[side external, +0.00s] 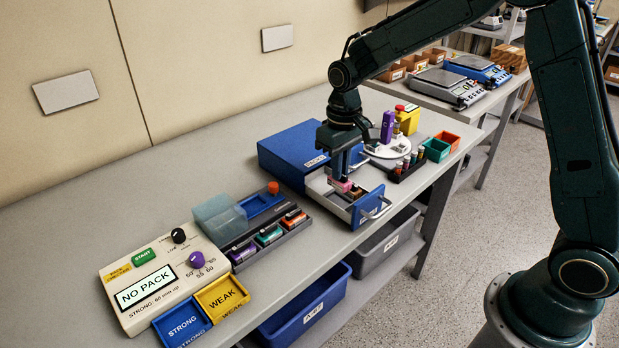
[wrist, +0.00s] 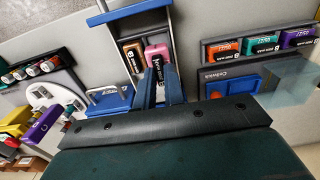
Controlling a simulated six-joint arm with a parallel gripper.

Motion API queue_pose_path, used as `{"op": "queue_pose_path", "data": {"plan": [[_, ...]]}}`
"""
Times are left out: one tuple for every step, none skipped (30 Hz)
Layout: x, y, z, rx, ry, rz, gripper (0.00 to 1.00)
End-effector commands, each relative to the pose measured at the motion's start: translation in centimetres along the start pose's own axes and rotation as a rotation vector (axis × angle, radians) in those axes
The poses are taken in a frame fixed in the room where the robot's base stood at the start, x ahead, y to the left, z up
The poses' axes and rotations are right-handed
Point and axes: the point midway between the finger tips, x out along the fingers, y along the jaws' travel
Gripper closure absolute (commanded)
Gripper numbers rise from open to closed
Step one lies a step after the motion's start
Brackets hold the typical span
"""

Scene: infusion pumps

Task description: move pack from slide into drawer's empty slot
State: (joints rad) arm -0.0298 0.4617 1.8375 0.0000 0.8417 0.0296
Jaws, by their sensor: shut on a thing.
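My gripper (side external: 342,178) is down inside the open drawer (side external: 371,206) of the blue cabinet (side external: 290,152). It is shut on a pink pack (side external: 341,186), which also shows between the fingers in the wrist view (wrist: 157,52). The pink pack is low in the drawer, beside a brown pack (wrist: 132,56); I cannot tell if it rests on the drawer floor. The slide, a dark tray with a blue bed (side external: 262,204), stands left of the cabinet. It has purple, green and orange packs (side external: 269,235) in its front row. My fingers hide part of the drawer.
A control panel (side external: 160,270) reading NO PACK stands at the left, with blue STRONG (side external: 182,323) and yellow WEAK (side external: 222,297) trays. A clear cover (side external: 218,218) sits by the slide. A black vial rack (side external: 406,167) and white turntable (side external: 388,147) stand close right of the drawer.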

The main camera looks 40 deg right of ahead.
Motion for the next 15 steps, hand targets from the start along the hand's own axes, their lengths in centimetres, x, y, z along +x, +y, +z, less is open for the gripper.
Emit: {"op": "queue_pose_path", "data": {"plan": [[0.4, 0.0, 0.1, 0.0, -0.003, 0.0, 1.0], [0.7, 0.0, 0.1, 0.0, -0.003, 0.0, 1.0], [0.9, 0.0, 0.1, 0.0, -0.003, 0.0, 1.0], [1.1, 0.0, 0.0, 0.0, -0.002, 0.0, 1.0], [1.3, 0.0, 0.0, 0.0, -0.001, 0.0, 1.0], [1.5, 0.0, 0.0, 0.0, -0.001, 0.0, 1.0], [1.7, 0.0, 0.0, 0.0, -0.002, 0.0, 1.0], [1.9, 0.0, 0.0, 0.0, -0.002, 0.0, 1.0], [2.1, 0.0, 0.0, 0.0, -0.001, 0.0, 1.0], [2.2, 0.0, 0.0, 0.0, -0.001, 0.0, 1.0], [2.3, 0.0, 0.0, 0.0, -0.001, 0.0, 1.0], [2.5, 0.0, 0.0, 0.0, -0.001, 0.0, 1.0], [2.6, 0.0, 0.0, 0.0, -0.001, 0.0, 1.0], [2.6, 0.0, 0.0, 0.0, -0.001, 0.0, 1.0], [2.7, 0.0, 0.0, 0.0, -0.001, 0.0, 1.0]]}}
